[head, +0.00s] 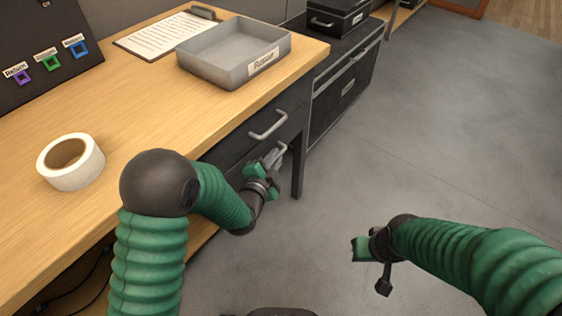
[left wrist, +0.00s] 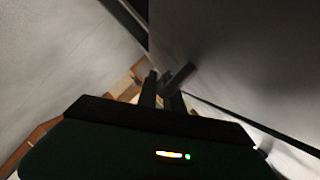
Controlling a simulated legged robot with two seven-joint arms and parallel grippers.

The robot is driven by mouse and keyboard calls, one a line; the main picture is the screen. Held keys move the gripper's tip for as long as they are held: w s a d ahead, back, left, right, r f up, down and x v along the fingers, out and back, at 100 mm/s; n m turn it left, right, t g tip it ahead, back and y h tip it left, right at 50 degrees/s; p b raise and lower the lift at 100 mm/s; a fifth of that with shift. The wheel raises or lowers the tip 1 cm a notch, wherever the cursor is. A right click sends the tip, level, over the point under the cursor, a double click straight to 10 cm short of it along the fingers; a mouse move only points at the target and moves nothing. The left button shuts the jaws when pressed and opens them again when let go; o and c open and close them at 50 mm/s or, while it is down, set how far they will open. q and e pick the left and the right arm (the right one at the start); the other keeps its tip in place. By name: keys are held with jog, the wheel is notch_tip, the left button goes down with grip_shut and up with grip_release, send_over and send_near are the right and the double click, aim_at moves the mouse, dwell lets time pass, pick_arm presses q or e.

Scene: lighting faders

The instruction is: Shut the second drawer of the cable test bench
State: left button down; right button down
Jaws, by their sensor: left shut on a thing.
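The cable test bench (head: 130,115) has a wooden top and dark drawers below its edge. The upper drawer (head: 240,140) has a pale bar handle (head: 268,125) and looks flush. The second drawer is below it, mostly hidden by my left arm and gripper; how far out it stands is hard to tell. My left gripper (head: 272,160) is shut on the second drawer's handle (head: 283,148). In the left wrist view the dark fingers (left wrist: 160,88) meet a dark bar between pale surfaces. My right gripper (head: 362,250) hangs over the floor, apart from the bench; its finger gap is unclear.
A grey tray labelled Repair (head: 225,75), a clipboard (head: 160,35) and a roll of white tape (head: 70,163) are on the bench top. A bench leg (head: 298,165) stands right beside the left gripper. A dark cabinet (head: 345,90) stands beyond. The floor (head: 440,130) at right is clear.

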pick_arm(q)
jog(key=shift+a+f, duration=0.15)
jog(key=shift+a, duration=0.05)
jog(key=c, duration=1.8)
grip_release()
jog(key=shift+w, duration=0.1)
jog(key=shift+o, duration=0.2)
jog(key=p+v, duration=1.2)
jog(key=v, duration=0.4)
jog(key=shift+s, duration=0.45)
